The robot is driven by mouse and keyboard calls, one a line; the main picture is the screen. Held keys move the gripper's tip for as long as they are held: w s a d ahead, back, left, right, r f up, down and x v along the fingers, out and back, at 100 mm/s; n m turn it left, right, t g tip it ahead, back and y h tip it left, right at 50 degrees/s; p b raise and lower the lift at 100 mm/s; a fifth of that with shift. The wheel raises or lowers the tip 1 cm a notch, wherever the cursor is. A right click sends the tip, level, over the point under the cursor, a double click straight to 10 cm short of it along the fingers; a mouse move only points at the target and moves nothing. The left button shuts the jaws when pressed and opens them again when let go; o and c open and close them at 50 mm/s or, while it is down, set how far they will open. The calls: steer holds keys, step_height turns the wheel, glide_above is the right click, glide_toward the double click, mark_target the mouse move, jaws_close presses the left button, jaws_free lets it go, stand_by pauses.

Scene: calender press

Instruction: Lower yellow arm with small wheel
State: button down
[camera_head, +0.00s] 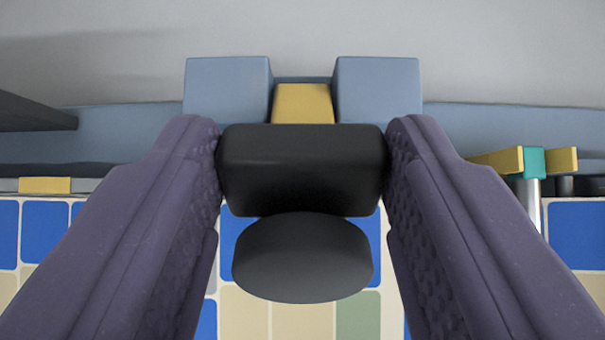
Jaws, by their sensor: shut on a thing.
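My gripper (303,160) has two purple, textured fingers, one on each side of a black rounded block (303,165). The fingers are shut on this block and touch its left and right sides. Directly behind the block a short part of the yellow arm (302,103) shows between two blue-grey blocks. The black block hides the rest of this yellow part. A dark grey, round-edged piece (302,258) shows just below the black block, nearer to me. I cannot tell whether it is the small wheel or part of a handle.
The left blue-grey block (227,88) and right blue-grey block (377,88) flank the yellow part. At right, a yellow bar with a teal middle (534,161) sits on a metal post. A dark ledge (35,112) juts in at left. Blue and beige tiles (575,235) lie below.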

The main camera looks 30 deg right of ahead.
mark_target(303, 254)
steer(key=s+f+t+b, duration=0.1)
steer(key=b, duration=0.4)
steer(key=s+a+f+t+h+b, duration=0.1)
steer(key=f+t+b, duration=0.1)
steer(key=b, duration=0.3)
steer(key=shift+s+h+b, duration=0.1)
steer(key=shift+h+b, duration=0.2)
steer(key=shift+b, duration=0.1)
steer(key=b, duration=0.1)
steer(key=t+b, duration=0.1)
steer(key=b, duration=0.1)
steer(key=shift+s+a+f, duration=0.15)
steer(key=shift+s+a, duration=0.05)
steer(key=shift+s, duration=0.1)
steer(key=shift+h+b, duration=0.3)
steer(key=shift+c, duration=2.2)
jaws_free()
steer(key=shift+r, duration=0.2)
steer(key=p+v, duration=0.2)
steer(key=v, duration=0.5)
steer(key=shift+s, duration=0.35)
